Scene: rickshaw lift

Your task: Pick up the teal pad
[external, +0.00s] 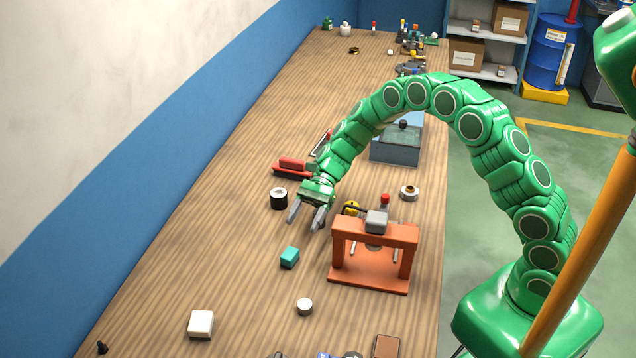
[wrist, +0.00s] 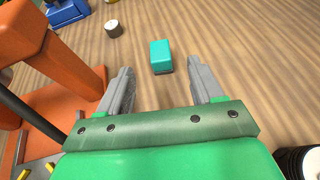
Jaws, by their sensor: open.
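The teal pad (external: 290,257) is a small block lying on the wooden table, left of the orange stand. In the wrist view the teal pad (wrist: 160,56) lies beyond the fingertips, roughly centred between them. My gripper (external: 304,223) is open and empty, above the table and behind the pad in the external view. In the wrist view my gripper's two grey fingers (wrist: 164,80) are spread apart, and nothing is between them.
The orange stand (external: 375,230) with a grey block on top is close to the right of my gripper. A black cylinder (external: 279,199) stands to the left. A white round piece (external: 304,306) and a white block (external: 201,323) lie in front. Bare table surrounds the pad.

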